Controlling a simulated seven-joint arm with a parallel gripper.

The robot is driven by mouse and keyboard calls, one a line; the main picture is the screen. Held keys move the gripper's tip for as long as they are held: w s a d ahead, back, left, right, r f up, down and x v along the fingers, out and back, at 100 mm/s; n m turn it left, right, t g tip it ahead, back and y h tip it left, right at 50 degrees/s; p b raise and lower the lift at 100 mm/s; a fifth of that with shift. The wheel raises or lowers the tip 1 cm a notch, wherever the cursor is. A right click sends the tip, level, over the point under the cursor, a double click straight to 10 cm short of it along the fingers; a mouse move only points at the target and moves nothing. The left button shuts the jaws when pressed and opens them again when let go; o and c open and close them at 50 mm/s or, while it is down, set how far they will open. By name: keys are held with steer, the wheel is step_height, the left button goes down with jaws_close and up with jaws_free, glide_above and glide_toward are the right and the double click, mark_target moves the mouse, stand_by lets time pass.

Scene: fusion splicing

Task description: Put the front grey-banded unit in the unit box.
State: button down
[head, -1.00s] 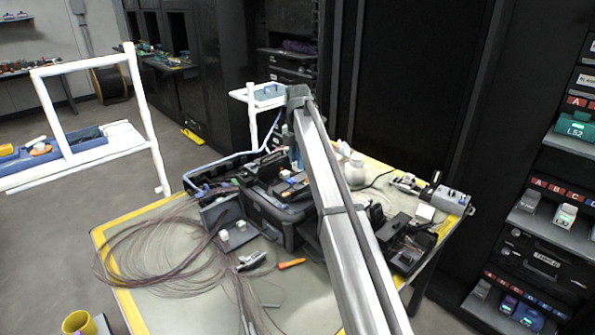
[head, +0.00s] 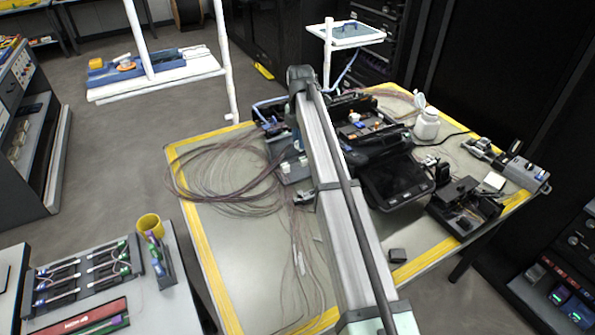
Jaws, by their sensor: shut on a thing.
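My arm crosses the middle of the head view, and its lower end, with my gripper, is hidden behind the arm's own link. What the gripper holds cannot be seen. I cannot pick out a grey-banded unit for sure. Two small pale blocks (head: 284,167) stand on a dark holder (head: 293,178) on the workbench, just left of the arm. I cannot tell whether they are units. No container can be told for certain as the unit box; an open black case (head: 268,118) with blue edging and small parts stands behind the arm.
Thin cable coils (head: 215,178) cover the left of the yellow-edged workbench (head: 225,245). A dark screened device (head: 398,180), a white bottle (head: 427,122) and a black fixture (head: 465,205) stand right. A yellow cup (head: 150,225) and a rack (head: 85,275) are at lower left.

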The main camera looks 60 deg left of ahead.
mark_target(300, 173)
steer(key=shift+s+d+f+m, duration=0.1)
steer(key=shift+d+f+m, duration=0.2)
steer(key=shift+f+m, duration=0.25)
steer(key=shift+m, duration=0.95)
steer(key=shift+a+m, duration=0.3)
steer(key=shift+m, duration=0.9)
steer(key=shift+f, duration=0.15)
steer(key=shift+m, duration=0.3)
step_height(300, 173, down, 10)
steer(key=shift+r, duration=0.15)
steer(key=c, duration=1.2)
jaws_free()
